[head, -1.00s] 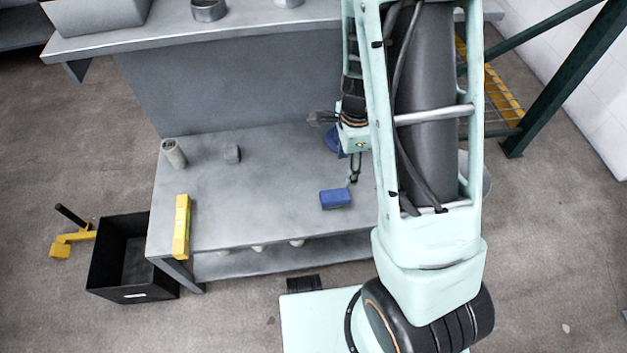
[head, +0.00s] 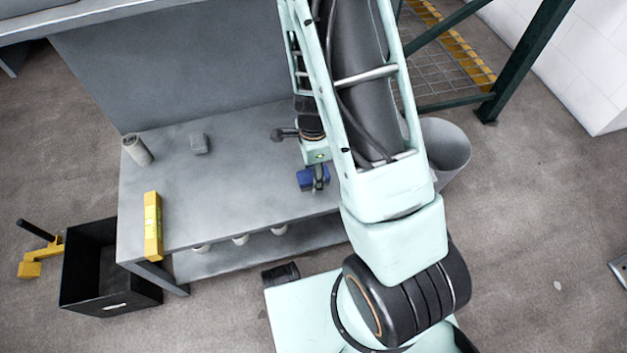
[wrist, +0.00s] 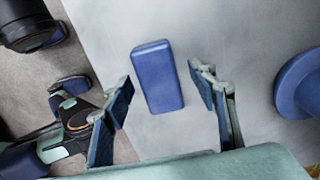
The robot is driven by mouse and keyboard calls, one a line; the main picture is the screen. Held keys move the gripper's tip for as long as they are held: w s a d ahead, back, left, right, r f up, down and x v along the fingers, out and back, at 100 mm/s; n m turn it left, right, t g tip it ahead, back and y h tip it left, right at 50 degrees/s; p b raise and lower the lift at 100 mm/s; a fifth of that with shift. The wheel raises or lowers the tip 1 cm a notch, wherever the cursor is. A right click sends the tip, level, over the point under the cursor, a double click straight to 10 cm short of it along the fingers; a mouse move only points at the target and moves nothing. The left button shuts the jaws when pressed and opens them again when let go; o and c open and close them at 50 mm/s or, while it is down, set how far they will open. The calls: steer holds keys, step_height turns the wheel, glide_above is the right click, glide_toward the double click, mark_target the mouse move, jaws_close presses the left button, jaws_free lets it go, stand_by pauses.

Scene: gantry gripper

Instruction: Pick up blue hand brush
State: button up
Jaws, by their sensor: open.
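The blue hand brush (wrist: 157,77) shows in the wrist view as a blue rounded block lying on the grey table. In the head view the brush (head: 304,180) is near the table's right front part, partly hidden by my gripper. My gripper (wrist: 162,88) is open and empty. In the wrist view its two fingers appear on either side of the brush's lower part, apart from it. In the head view my gripper (head: 319,183) points down at the brush. How far the fingertips are above the table is hard to tell.
A round blue object (wrist: 300,84) lies right of the brush in the wrist view. On the table (head: 225,190) stand a grey cylinder (head: 137,149), a small grey piece (head: 199,143) and a yellow level (head: 153,226). A black bin (head: 82,290) is on the floor at left.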

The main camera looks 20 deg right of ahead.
steer(key=shift+f, duration=0.75)
steer(key=shift+c, duration=0.3)
steer(key=shift+r, duration=0.1)
steer(key=c, duration=1.2)
steer(key=shift+c, duration=0.2)
